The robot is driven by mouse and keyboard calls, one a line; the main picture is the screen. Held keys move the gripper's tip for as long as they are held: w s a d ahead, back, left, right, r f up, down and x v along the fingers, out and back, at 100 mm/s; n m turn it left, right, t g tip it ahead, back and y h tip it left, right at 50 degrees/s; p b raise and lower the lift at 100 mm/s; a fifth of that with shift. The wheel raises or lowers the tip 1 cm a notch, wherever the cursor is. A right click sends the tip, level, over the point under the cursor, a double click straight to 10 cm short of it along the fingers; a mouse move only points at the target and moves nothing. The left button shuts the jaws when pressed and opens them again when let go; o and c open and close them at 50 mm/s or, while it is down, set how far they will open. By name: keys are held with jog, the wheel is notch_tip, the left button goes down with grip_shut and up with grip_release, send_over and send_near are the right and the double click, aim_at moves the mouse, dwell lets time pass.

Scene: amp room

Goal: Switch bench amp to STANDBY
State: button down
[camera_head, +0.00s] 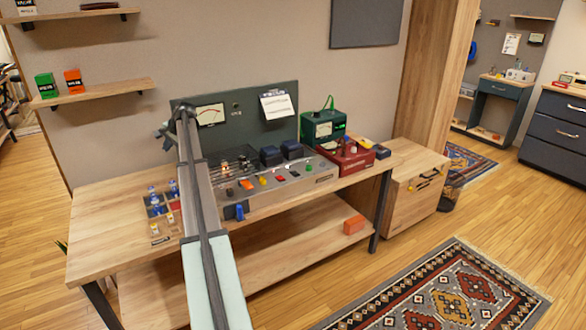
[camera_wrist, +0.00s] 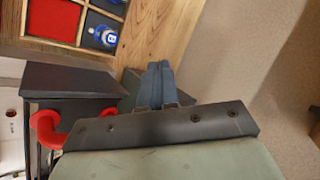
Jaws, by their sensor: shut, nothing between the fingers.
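The bench amp (camera_head: 300,182) stands on the wooden workbench, with a grey control face carrying several small coloured switches and knobs. A dark green panel (camera_head: 248,128) with a meter (camera_head: 210,115) stands behind it. The standby switch and its position cannot be made out. My arm crosses in front of the amp's left side and hides part of it. My gripper (camera_head: 165,131) is near the panel's left edge. In the wrist view its blue-grey fingers (camera_wrist: 156,72) are together and empty. A dark block with a red curved part (camera_wrist: 48,130) is to their left; I cannot tell what it belongs to.
A compartment tray (camera_head: 160,205) with small blue-and-white parts lies left of my arm; it also shows in the wrist view (camera_wrist: 82,30). A green meter box (camera_head: 322,125) and a red box (camera_head: 346,158) stand to the right. The bench's left end is clear.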

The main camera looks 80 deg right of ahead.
jog(key=s+d+r+g+h, duration=0.15)
jog(key=s+d+r, duration=0.35)
jog(key=s+d, duration=0.6)
jog(key=m+g+y, duration=0.4)
jog(key=m+g, duration=0.3)
jog(key=m, duration=0.1)
send_over(296, 173)
jog(key=w+d, duration=0.1)
notch_tip(296, 173, down, 6)
jog(key=shift+w+d+r, duration=0.1)
jog(key=shift+d+r, duration=0.1)
jog(key=f, duration=0.9)
jog(key=s+a+f, duration=0.1)
jog(key=f, duration=0.4)
jog(key=shift+a, duration=0.1)
jog(key=shift+s, duration=0.1)
